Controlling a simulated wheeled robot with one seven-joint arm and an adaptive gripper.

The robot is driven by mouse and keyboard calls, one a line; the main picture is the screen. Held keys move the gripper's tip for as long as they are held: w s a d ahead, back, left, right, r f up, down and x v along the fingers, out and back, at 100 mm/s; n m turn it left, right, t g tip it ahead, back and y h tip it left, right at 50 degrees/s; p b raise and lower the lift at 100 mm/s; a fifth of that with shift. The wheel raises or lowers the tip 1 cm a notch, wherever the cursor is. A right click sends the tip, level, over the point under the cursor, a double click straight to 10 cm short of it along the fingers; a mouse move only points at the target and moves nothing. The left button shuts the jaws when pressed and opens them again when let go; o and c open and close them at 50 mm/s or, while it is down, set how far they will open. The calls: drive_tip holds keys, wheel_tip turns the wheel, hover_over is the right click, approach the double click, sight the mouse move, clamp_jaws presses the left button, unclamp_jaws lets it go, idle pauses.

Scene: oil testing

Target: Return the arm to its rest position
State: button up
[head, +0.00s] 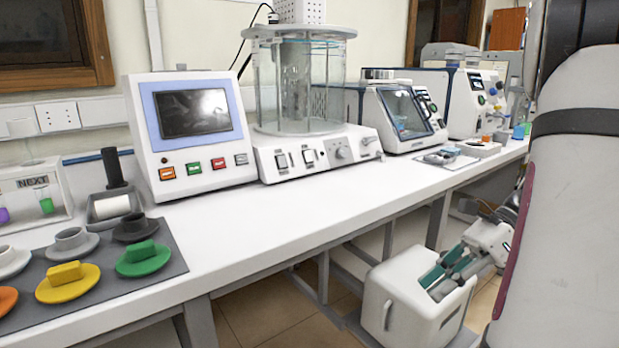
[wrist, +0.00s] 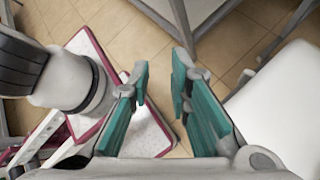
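My gripper (wrist: 158,92) has two teal finger pads that stand apart with nothing between them in the wrist view. The tiled floor shows beyond the fingertips.
On the bench stand a control unit with a screen (head: 192,118), a glass bath (head: 297,90) and further instruments (head: 405,112). Coloured lidded dishes (head: 68,283) sit on a grey mat at left. Bench legs (head: 322,277) stand near my gripper.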

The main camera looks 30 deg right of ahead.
drive_tip(key=s+a+r+n+g+h, duration=0.1)
drive_tip(key=a+r+n+g+h, duration=0.1)
drive_tip(key=a+n, duration=0.5)
drive_tip(key=a+r+n+g+h, duration=0.25)
drive_tip(key=a+n, duration=0.25)
drive_tip(key=a, duration=0.5)
drive_tip(key=s+a+f+n+t+h, duration=0.15)
drive_tip(key=s+a+n+h, duration=0.5)
drive_tip(key=n, duration=0.85)
wheel_tip(320, 180, up, 28)
drive_tip(key=s+t+y+p, duration=0.1)
drive_tip(key=t+p, duration=0.3)
drive_tip(key=p, duration=2.2)
drive_tip(key=shift+s+d+r+y, duration=0.15)
drive_tip(key=shift+s+y, duration=0.15)
drive_tip(key=shift+s, duration=0.5)
